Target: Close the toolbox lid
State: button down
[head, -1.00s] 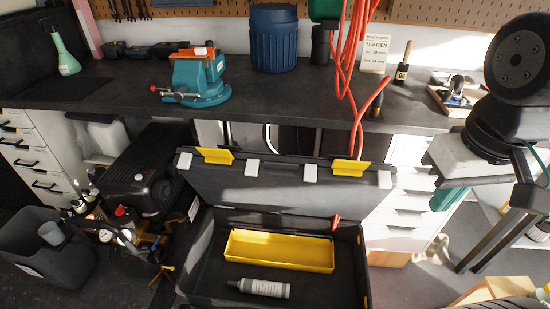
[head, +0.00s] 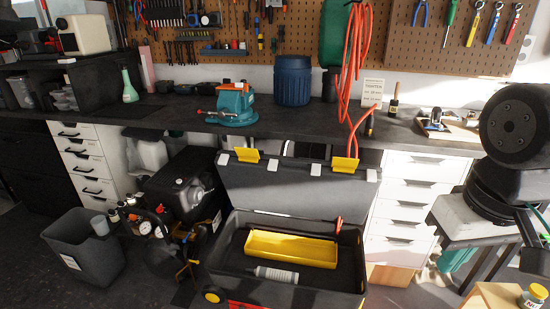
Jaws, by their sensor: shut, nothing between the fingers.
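The toolbox (head: 345,290) stands on the floor in front of the workbench, a large dark box with a wheel at its lower left corner. Its lid (head: 290,190) is open, tilted up at the back against the bench side. The lid's upper edge carries two yellow latches (head: 345,164) and several white tabs. Inside the box lie a yellow tray (head: 290,248) and a grey tube (head: 276,274). A small red-handled item (head: 338,226) shows at the right inner wall. My gripper is not in view; only dark links of my arm show at the right edge.
The workbench (head: 420,139) holds a teal vise (head: 235,105) and a blue canister (head: 293,80).

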aim_at(311, 189)
jog(key=u, duration=0.15)
jog(key=i, duration=1)
jog(key=z, duration=0.3)
